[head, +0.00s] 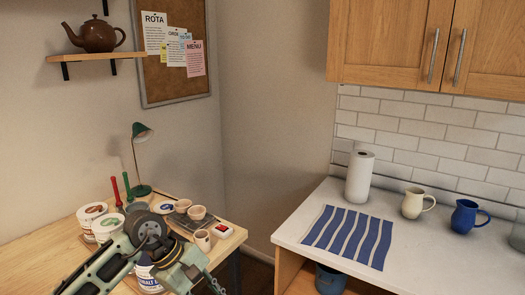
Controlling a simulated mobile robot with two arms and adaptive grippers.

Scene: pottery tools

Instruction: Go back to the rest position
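My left arm comes in at the lower left, in front of the wooden table (48,243). Its gripper (198,275) points downward near the bottom edge of the head view, beside a white tub with a blue label (150,284). The fingers are partly cut off by the frame, so I cannot tell whether they are open or shut, or whether they touch the tub. My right gripper is not in view.
Tubs (92,213), small bowls (197,213), a cup (202,241) and a green lamp (140,160) crowd the table. At right, a counter (430,255) holds a striped cloth (348,237), paper roll (359,178) and jugs (414,203). A gap separates table and counter.

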